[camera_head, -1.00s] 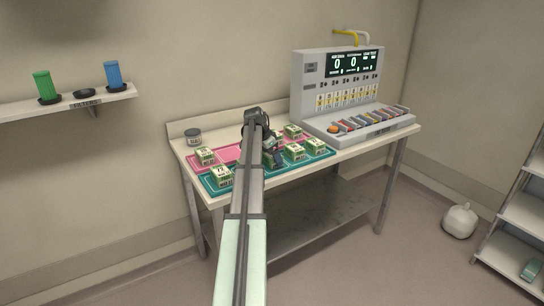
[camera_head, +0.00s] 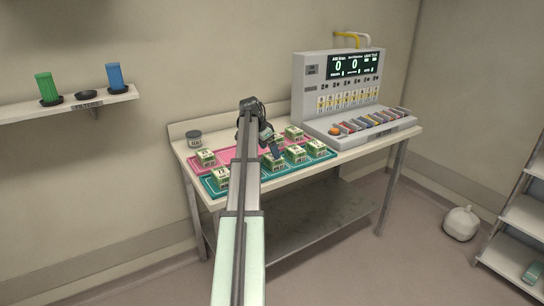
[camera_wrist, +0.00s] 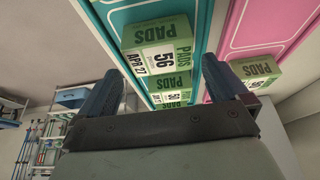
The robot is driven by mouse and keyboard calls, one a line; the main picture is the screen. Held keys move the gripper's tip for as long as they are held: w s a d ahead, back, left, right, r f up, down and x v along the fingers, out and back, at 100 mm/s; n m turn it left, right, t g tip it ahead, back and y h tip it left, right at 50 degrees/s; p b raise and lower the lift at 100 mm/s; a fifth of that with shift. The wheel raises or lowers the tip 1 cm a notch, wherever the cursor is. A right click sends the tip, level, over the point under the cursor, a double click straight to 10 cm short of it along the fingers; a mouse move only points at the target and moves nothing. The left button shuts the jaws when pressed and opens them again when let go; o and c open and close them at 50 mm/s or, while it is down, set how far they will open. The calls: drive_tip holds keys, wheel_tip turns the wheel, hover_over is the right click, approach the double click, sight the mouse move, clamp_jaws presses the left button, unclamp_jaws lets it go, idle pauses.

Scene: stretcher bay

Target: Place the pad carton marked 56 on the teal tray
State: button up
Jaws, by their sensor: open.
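The pad carton marked 56 (camera_wrist: 158,57), green and white with an APR 27 label, rests on the teal tray (camera_wrist: 112,12) in the wrist view. My gripper (camera_wrist: 161,68) is open, with its two dark fingers spread to either side of the view and the carton beyond the fingertips. It looks clear of the carton. In the head view my gripper (camera_head: 272,147) is above the teal tray (camera_head: 246,178), over a carton (camera_head: 273,161) whose number is too small to read there.
More pad cartons stand on the teal tray, including one at its left end (camera_head: 220,178). The pink tray (camera_head: 226,153) behind holds cartons at its left (camera_head: 205,157) and right (camera_head: 293,133). A grey jar (camera_head: 194,139) stands at back left. A control console (camera_head: 312,95) fills the table's right side.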

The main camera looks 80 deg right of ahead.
drive_tip(key=v, duration=0.6)
drive_tip(key=shift+r, duration=0.4)
drive_tip(key=shift+w+a, duration=0.15)
drive_tip(key=shift+w, duration=0.05)
